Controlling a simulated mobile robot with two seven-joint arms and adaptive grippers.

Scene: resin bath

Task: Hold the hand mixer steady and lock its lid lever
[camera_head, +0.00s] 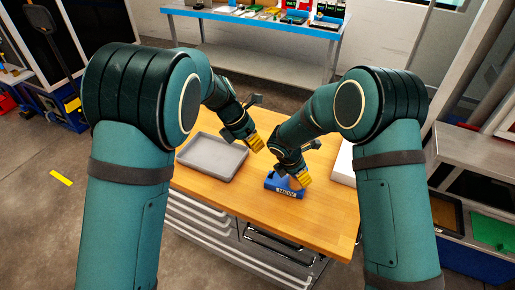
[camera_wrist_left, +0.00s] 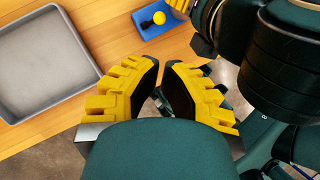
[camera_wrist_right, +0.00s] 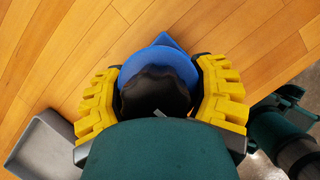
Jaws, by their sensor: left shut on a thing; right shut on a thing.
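The blue hand mixer (camera_head: 284,188) stands on the wooden table near its front edge, with a white label on its front. My right gripper (camera_head: 301,179) is shut around its upper part; the right wrist view shows a dark rounded part (camera_wrist_right: 155,91) and a blue disc (camera_wrist_right: 158,58) between the fingers. In the left wrist view, a small yellow ball with a black piece (camera_wrist_left: 159,18) sits over the blue base (camera_wrist_left: 140,12); it looks like the lever. My left gripper (camera_head: 257,142) is apart from the mixer, fingers close together. I see nothing clearly between them.
A shallow grey tray (camera_head: 207,172) lies left of the mixer on the wooden table (camera_head: 268,222). A white object (camera_head: 344,165) is at the table's right side. Bare wood lies around the mixer. A blue-edged bench (camera_head: 262,27) with small items stands behind.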

